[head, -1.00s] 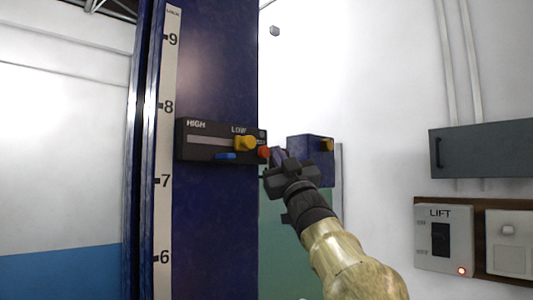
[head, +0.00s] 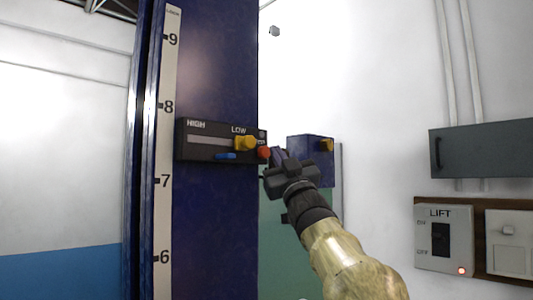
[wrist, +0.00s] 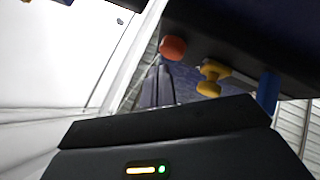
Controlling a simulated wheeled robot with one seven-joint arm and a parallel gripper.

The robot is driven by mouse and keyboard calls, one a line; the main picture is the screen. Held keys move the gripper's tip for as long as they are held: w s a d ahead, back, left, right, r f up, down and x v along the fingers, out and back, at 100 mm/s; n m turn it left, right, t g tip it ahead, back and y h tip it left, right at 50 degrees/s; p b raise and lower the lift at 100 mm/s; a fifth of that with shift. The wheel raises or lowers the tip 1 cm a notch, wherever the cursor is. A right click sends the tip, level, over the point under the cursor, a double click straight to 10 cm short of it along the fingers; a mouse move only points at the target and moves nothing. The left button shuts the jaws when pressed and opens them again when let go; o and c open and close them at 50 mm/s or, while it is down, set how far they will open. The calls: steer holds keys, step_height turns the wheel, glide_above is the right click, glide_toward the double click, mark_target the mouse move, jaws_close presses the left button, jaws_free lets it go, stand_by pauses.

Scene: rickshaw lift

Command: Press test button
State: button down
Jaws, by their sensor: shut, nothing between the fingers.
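A black control box (head: 215,155) is fixed on the dark blue lift post, with the words HIGH and LOW above its slot. A red button (head: 263,153) sits at its right end; the small label above it is too small to read. My gripper (head: 276,154) is shut and empty, its fingertips just right of the red button. In the wrist view the red button (wrist: 172,47) is just beyond and slightly right of my narrow closed fingers (wrist: 160,72). I cannot tell whether they touch.
A LIFT switch panel (head: 441,238) with a lit red lamp is on the right wall.

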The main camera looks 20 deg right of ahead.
steer(key=shift+w, duration=0.15)
steer(key=shift+w+a, duration=0.15)
steer(key=shift+w, duration=0.15)
steer(key=shift+w+a, duration=0.15)
steer(key=shift+w, duration=0.25)
stand_by(1.1)
steer(key=shift+s, duration=0.1)
steer(key=shift+s+d+b, duration=0.3)
steer(key=shift+s+b, duration=0.1)
steer(key=shift+s, duration=0.4)
steer(key=s, duration=0.1)
steer(key=s+d, duration=0.1)
steer(key=s, duration=0.1)
steer(key=s+b, duration=0.1)
steer(key=shift+s+d, duration=0.35)
